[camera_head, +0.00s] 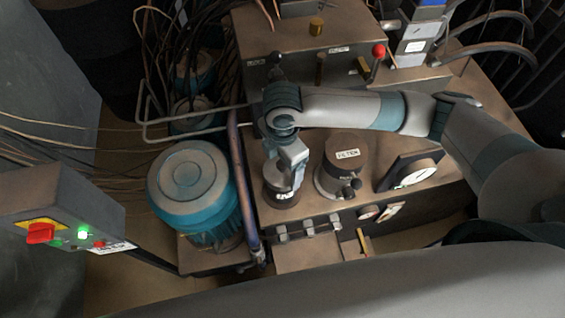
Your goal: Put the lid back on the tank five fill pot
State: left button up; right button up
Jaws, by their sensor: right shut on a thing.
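My right arm comes in from the right and bends down at the machine's front left. My right gripper (287,171) points down at the top of a short dark round pot with a white label (283,195), apparently the tank five fill pot. It is shut on what appears to be the pot's lid, mostly hidden by the fingers. I cannot tell whether the lid touches the pot or is a little above it. The label is too small to read. My left gripper is not in view.
Close to the right stands a grey cylinder labelled FILTER (345,158), with a gauge (415,173) beyond it. A teal motor (190,185) and an upright pipe (243,190) are left of the pot. A control box (60,215) stands at far left. A red-knobbed lever (378,52) rises behind.

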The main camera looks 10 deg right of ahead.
jog(key=shift+f, duration=0.45)
jog(key=o, duration=1.2)
jog(key=shift+r+p, duration=3.05)
jog(key=shift+p, duration=0.5)
jog(key=shift+s+f, duration=0.1)
